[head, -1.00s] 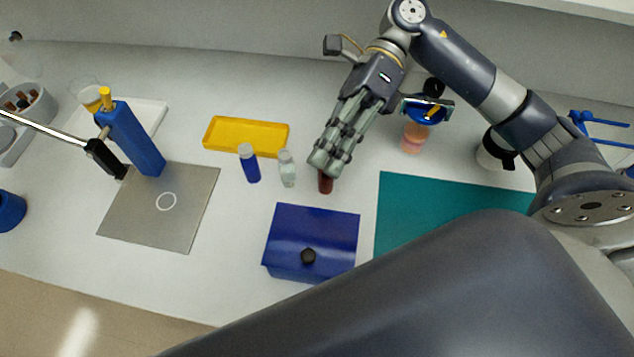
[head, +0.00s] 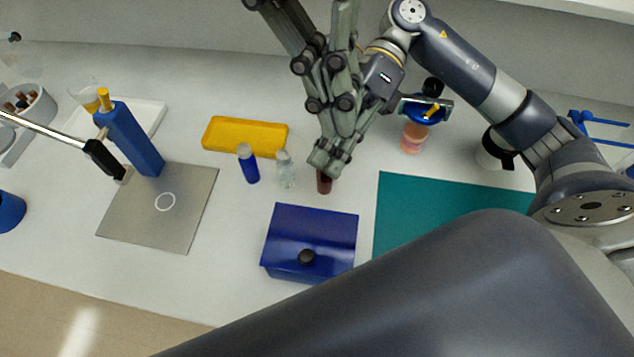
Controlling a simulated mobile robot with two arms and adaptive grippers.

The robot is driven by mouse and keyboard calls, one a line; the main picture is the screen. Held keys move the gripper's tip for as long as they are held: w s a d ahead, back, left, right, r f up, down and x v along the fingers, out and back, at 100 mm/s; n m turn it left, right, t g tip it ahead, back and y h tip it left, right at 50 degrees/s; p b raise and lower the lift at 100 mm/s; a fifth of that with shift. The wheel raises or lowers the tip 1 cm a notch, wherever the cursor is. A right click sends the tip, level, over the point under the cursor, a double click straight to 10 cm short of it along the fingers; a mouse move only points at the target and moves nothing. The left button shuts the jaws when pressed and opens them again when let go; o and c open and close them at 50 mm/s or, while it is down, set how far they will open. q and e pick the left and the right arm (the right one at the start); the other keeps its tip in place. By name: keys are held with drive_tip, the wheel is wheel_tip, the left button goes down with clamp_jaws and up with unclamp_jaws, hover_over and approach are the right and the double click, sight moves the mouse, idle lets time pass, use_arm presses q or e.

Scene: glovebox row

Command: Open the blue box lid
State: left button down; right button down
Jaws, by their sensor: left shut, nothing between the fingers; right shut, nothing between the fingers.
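The blue box (head: 315,226) stands on the white worktop at the middle front, its lid lying closed with a black knob (head: 306,257) at the front. My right gripper (head: 326,164) is shut and empty, its fingertips behind the box, over a dark red vial (head: 324,184). My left gripper (head: 338,120) is shut and empty at the top of the picture, overlapping the right one; whether the two touch I cannot tell. Neither gripper touches the box.
A blue-capped vial (head: 248,164), a clear vial (head: 286,170) and a yellow tray (head: 245,137) stand behind the box. A teal mat (head: 440,210) lies to its right. A grey plate (head: 150,215) and blue block (head: 133,138) are left.

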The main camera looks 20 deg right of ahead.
use_arm(q)
drive_tip(key=s+a+f+y, duration=0.1)
drive_tip(key=f, duration=0.4)
drive_tip(key=s+a+f+t+y, duration=0.1)
drive_tip(key=a+f, duration=0.1)
drive_tip(key=f, duration=0.3)
drive_tip(key=s+a+f+n+y, duration=0.1)
drive_tip(key=f, duration=0.4)
drive_tip(key=shift+s+a+t, duration=0.3)
drive_tip(key=shift+s+t, duration=0.05)
drive_tip(key=shift+t, duration=0.05)
drive_tip(key=w+d, duration=0.2)
drive_tip(key=w, duration=0.1)
drive_tip(key=shift+w+d+r, duration=0.2)
drive_tip(key=shift+r, duration=0.15)
use_arm(e)
drive_tip(key=shift+a, duration=0.1)
drive_tip(key=c, duration=1.5)
unclamp_jaws()
